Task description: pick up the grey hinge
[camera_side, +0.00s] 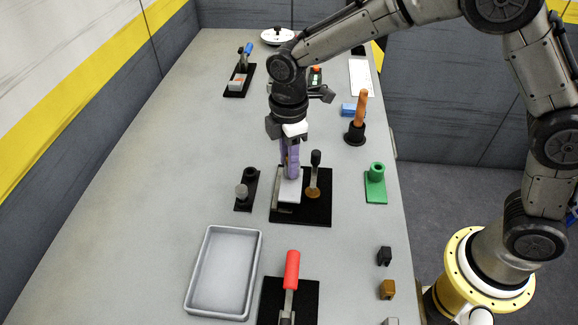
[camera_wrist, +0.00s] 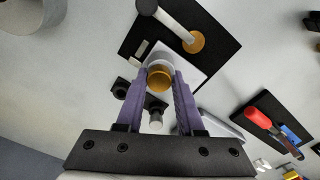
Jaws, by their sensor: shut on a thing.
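My gripper (camera_side: 290,172) has purple fingers and points down over a black base plate (camera_side: 318,212). In the wrist view its fingers (camera_wrist: 160,80) are closed around a round gold-and-white piece (camera_wrist: 159,76). The side view hides this piece behind the fingers. A pale block (camera_side: 289,191) on the plate is just below the fingertips; I cannot tell whether they touch. A small grey piece (camera_side: 391,322), possibly the grey hinge, is cut off by the bottom edge of the side view, well away from my gripper. No hinge shape is clear between the fingers.
A dark-handled post (camera_side: 315,160) on a gold foot stands right of the fingers. A grey tray (camera_side: 190,290) lies front left. A black holder (camera_side: 248,185), green holder (camera_side: 376,185), plunger (camera_side: 358,120), red-handled fixture (camera_side: 291,270), and black (camera_side: 384,256) and brown (camera_side: 387,289) pieces stand around.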

